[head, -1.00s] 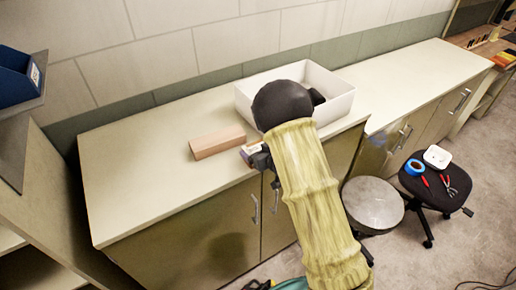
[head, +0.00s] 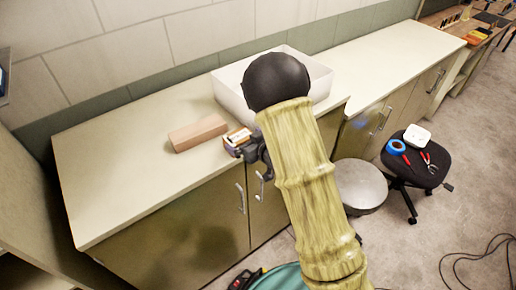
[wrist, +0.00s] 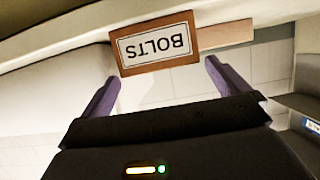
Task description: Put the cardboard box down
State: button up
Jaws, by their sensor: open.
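The small brown cardboard box (wrist: 158,45) has a white label reading BOLTS, upside down in the wrist view. In the head view the box (head: 237,137) is at the front edge of the pale countertop (head: 130,185), and seems to rest there, though its underside is hidden. My gripper (wrist: 162,72) is open, with its two purple fingers spread on either side of the box's label face. A gap shows beside the right finger; contact at the left finger is unclear. In the head view my gripper (head: 247,148) is partly hidden by my arm.
A brown block (head: 198,133) lies left of the box on the counter. A white open bin (head: 320,80) stands behind my arm. A stool with tape and tools (head: 415,160) and a round grey stool (head: 360,187) stand right. The counter's left part is clear.

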jog(key=b+v, duration=0.2)
jog(key=v, duration=0.5)
jog(key=shift+s+d, duration=0.25)
jog(key=shift+d, duration=0.05)
jog(key=shift+s+r, duration=0.1)
jog(key=s+d+m+g+h, duration=0.3)
jog(key=s+d+m+h, duration=0.15)
jog(key=d+h, duration=0.4)
jog(key=s+d+r+m+g+y, duration=0.1)
jog(key=s+g, duration=0.4)
jog(key=s, duration=0.8)
jog(key=shift+s+d+r+m+g, duration=0.2)
jog(key=shift+d+m+g, duration=0.1)
jog(key=shift+d+m, duration=0.45)
jog(key=shift+d, duration=0.15)
